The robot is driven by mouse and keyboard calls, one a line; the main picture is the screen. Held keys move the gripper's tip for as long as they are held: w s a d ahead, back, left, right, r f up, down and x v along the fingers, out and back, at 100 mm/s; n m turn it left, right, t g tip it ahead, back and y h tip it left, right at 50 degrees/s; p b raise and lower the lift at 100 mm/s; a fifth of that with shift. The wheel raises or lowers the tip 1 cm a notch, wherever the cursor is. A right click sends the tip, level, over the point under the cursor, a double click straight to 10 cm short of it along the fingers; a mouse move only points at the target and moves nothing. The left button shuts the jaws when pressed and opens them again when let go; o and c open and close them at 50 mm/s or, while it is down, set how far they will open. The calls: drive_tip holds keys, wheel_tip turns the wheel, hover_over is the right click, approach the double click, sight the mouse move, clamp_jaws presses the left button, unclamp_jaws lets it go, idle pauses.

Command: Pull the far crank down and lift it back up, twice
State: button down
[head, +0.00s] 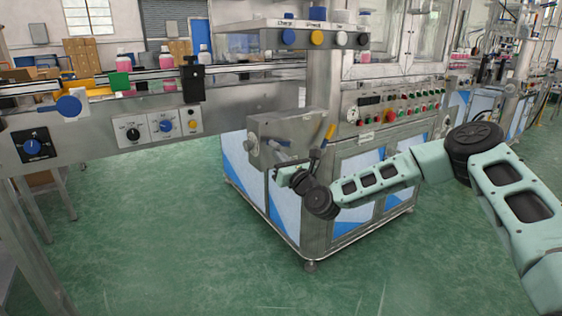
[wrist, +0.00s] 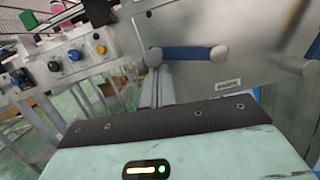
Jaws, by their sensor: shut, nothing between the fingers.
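A grey metal crank box (head: 285,136) sticks out from the machine in the head view. A crank with a blue grip (head: 276,142) is on its near face, and a crank with a yellow grip (head: 328,133) stands tilted up at its right end. In the wrist view the blue grip (wrist: 188,53) lies nearly level across the box plate, with a metal hub at its right end. My gripper (head: 281,173) is shut and empty, just below the box. In the wrist view its fingers (wrist: 156,78) are under the left end of the blue grip; I cannot tell whether they touch.
A conveyor (head: 90,122) with control knobs and bottles runs along the left. A panel of coloured buttons (head: 395,106) is on the machine, right of the box. A shelf with coloured knobs (head: 316,37) overhangs the box. The green floor (head: 170,230) in front is clear.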

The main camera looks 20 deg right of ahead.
sight(282, 144)
drive_tip(key=r+m, duration=0.1)
drive_tip(key=m+h, duration=0.1)
drive_tip(key=m, duration=0.1)
drive_tip(key=r+m, duration=0.1)
drive_tip(key=m, duration=0.1)
drive_tip(key=shift+d+r+h, duration=0.25)
drive_tip(key=shift+r+h, duration=0.1)
drive_tip(key=shift+h, duration=0.05)
drive_tip(key=shift+w+d+r, duration=0.1)
drive_tip(key=shift+r, duration=0.45)
drive_tip(key=shift+f+b, duration=0.5)
drive_tip(key=shift+b, duration=0.05)
drive_tip(key=s+f+b, duration=0.1)
drive_tip(key=s+f, duration=0.3)
drive_tip(key=s, duration=0.6)
drive_tip(key=shift+f, duration=0.35)
